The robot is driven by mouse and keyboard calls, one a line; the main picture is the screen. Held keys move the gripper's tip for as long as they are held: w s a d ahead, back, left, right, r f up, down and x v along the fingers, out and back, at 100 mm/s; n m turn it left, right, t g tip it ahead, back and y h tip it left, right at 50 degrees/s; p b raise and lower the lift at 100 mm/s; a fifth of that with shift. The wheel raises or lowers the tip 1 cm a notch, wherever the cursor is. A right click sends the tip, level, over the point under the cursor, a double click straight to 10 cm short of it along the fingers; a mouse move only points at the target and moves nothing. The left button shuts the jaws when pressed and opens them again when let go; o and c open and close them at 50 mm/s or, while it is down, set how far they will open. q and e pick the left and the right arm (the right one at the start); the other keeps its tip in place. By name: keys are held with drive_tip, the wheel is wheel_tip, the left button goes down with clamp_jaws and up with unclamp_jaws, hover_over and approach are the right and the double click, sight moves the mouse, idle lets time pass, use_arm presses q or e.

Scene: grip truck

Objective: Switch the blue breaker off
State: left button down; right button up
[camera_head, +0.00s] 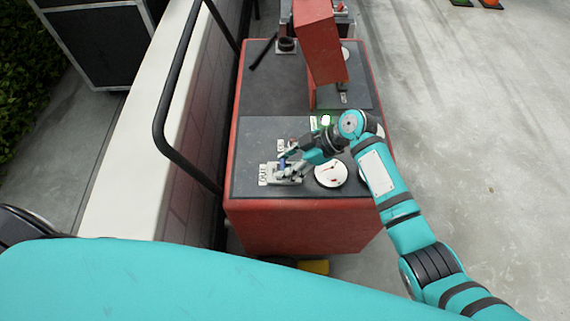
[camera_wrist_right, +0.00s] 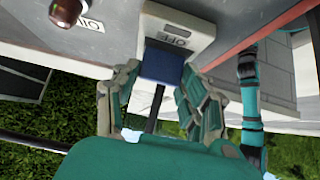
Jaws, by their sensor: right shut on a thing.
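The blue breaker (camera_head: 283,163) is a small blue handle on a light grey housing at the front left of the red cabinet's dark top panel. In the right wrist view the blue handle (camera_wrist_right: 165,67) lies between the fingers, just below a plate with an OFF label (camera_wrist_right: 175,42). My right gripper (camera_head: 290,168) is shut on the blue handle; its fingers (camera_wrist_right: 160,100) flank it on both sides. The fingers partly hide the breaker in the head view. My left gripper is not in view.
A white round gauge (camera_head: 331,173) sits right of the breaker, with a lit green button (camera_head: 326,120) behind it. A red upright box (camera_head: 320,45) stands farther back. A black rail (camera_head: 172,95) and white wall run along the left. Open pavement (camera_head: 470,120) lies right.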

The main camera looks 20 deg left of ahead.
drive_tip(key=o, duration=1.2)
drive_tip(key=v, duration=1.2)
